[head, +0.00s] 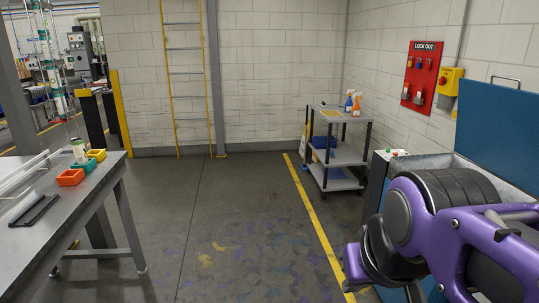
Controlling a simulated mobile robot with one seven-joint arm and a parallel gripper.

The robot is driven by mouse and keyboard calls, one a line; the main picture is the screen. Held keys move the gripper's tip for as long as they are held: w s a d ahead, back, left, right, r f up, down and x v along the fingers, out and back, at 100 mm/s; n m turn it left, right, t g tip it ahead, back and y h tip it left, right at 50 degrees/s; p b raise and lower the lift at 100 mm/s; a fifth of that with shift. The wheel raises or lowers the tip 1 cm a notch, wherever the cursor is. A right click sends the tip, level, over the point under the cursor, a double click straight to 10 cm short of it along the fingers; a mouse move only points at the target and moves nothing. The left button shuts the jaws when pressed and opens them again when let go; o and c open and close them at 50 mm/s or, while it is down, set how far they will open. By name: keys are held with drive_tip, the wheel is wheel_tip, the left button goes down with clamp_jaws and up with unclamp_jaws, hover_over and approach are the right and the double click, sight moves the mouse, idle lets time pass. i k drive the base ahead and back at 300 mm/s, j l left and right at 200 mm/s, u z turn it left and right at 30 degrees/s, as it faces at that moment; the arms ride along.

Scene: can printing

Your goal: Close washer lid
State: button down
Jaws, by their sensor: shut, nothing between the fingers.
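The washer (418,164) stands at the right edge of the head view, with a grey metal rim and a blue-grey body. Its blue lid (492,118) stands raised and open at the back right, with a metal handle (506,79) on its top edge. My purple and black arm fills the lower right and hides much of the washer's front and opening. My gripper's fingers do not show.
A grey workbench (95,200) with small coloured bins (71,177) is at left. A grey cart (343,158) with spray bottles stands at the back, left of the washer. A red lockout board (422,76) hangs on the right wall. The floor between bench and washer is clear.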

sight(497, 129)
drive_tip(key=i, duration=1.2)
drive_tip(key=i+z, duration=0.35)
drive_tip(key=i+j+z, duration=0.25)
drive_tip(key=i+z, duration=0.15)
drive_tip(key=i, duration=0.15)
drive_tip(key=i+z, duration=0.2)
drive_tip(key=z, duration=0.15)
drive_tip(key=i+z, duration=0.2)
drive_tip(key=z, duration=0.15)
drive_tip(key=i+j+z, duration=0.2)
drive_tip(key=z, duration=0.2)
